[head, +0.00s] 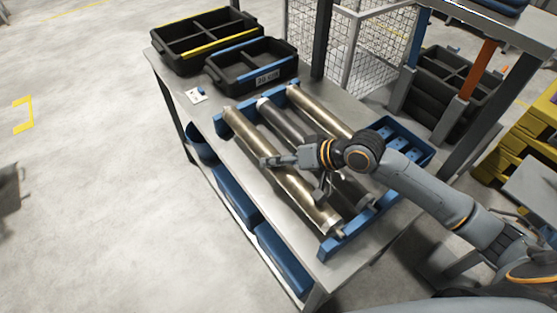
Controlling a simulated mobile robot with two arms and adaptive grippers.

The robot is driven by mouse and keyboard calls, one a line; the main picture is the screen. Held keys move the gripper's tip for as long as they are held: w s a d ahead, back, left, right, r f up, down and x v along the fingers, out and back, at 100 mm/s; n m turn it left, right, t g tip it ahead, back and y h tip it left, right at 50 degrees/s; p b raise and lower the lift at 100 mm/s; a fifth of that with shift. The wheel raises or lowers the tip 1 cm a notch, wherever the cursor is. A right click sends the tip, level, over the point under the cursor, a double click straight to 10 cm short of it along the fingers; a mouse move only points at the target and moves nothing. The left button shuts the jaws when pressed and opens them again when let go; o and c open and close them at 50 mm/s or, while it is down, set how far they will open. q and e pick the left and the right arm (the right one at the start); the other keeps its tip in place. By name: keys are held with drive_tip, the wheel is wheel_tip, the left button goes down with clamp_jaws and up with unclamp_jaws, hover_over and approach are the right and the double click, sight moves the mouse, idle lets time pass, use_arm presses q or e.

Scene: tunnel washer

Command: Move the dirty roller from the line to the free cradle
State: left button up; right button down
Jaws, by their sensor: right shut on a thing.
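Three long rollers lie side by side across a blue rack (344,239) on the grey table. The left roller (250,138) is brownish gold, the middle roller (284,122) is dark grey, and the right roller (318,111) is gold. I cannot tell from the colour alone which is the dirty one. My right gripper (294,174) is shut on the left roller near its middle. My arm and wrist hide parts of the middle and right rollers. The left roller appears to lie at the rack, its near end by the blue end piece. My left gripper is not in view.
A blue tray (412,146) sits right of the rack. A wire mesh fence (381,45) stands behind.

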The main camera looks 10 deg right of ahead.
drive_tip(key=shift+f, duration=0.9)
